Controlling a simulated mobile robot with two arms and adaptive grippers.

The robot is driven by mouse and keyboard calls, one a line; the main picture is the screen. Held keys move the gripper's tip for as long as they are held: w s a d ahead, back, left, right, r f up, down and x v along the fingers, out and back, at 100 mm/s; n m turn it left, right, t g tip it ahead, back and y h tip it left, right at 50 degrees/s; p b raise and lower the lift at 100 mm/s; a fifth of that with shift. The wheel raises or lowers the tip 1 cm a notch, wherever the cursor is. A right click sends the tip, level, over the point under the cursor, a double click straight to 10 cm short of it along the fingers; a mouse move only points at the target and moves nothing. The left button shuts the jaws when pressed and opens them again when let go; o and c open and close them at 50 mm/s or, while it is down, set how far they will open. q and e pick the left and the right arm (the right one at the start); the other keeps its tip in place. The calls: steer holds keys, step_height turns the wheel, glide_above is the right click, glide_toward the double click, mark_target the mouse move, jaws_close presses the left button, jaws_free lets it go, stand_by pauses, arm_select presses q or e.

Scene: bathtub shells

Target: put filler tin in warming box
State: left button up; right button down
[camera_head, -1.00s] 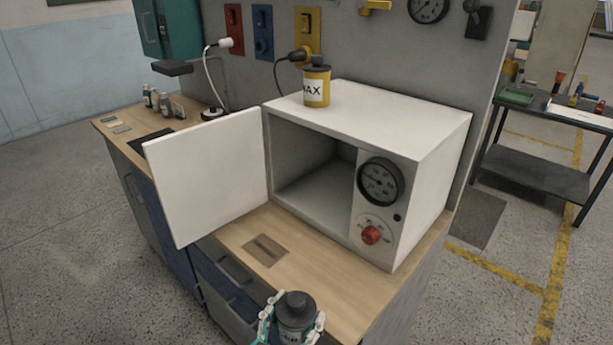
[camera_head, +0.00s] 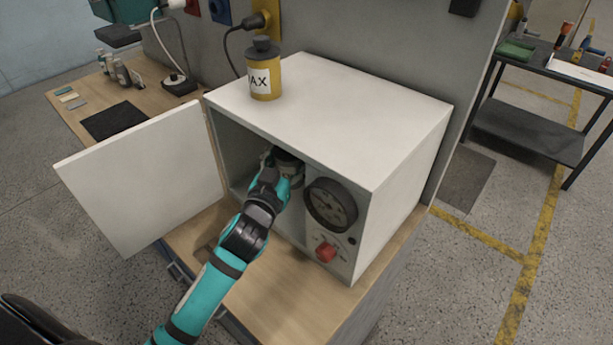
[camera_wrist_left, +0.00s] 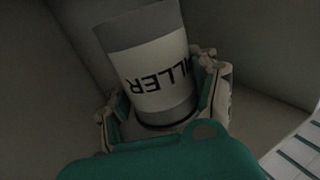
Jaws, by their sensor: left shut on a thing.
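The white warming box (camera_head: 330,110) stands on the wooden counter with its door (camera_head: 145,180) swung open to the left. My left arm reaches into its opening. My left gripper (camera_head: 282,178) is inside the box, shut on the filler tin (camera_head: 288,160), whose dark top shows partly. In the left wrist view the grey tin (camera_wrist_left: 158,65) has a pale label reading "FILLER" and sits between the fingers (camera_wrist_left: 165,105). It looks tilted there. I cannot tell whether the tin touches the box floor. My right gripper is not in view.
A yellow WAX tin (camera_head: 264,72) stands on top of the box. The dial (camera_head: 330,204) and red knob (camera_head: 326,252) are on the box front, right of the opening.

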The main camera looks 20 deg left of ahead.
mark_target(289, 174)
arm_select(q)
steer(key=f, duration=0.4)
steer(key=shift+s+f, duration=0.15)
steer(key=shift+s, duration=0.15)
steer(key=shift+f, duration=0.3)
step_height(289, 174, down, 3)
steer(key=shift+w+f, duration=0.1)
steer(key=shift+f, duration=0.3)
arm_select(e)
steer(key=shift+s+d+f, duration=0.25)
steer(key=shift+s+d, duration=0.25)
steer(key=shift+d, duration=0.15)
arm_select(q)
steer(key=shift+f+b, duration=0.15)
steer(key=shift+b, duration=0.2)
steer(key=o, duration=1.6)
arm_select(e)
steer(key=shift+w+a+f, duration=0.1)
arm_select(q)
steer(key=shift+s, duration=0.2)
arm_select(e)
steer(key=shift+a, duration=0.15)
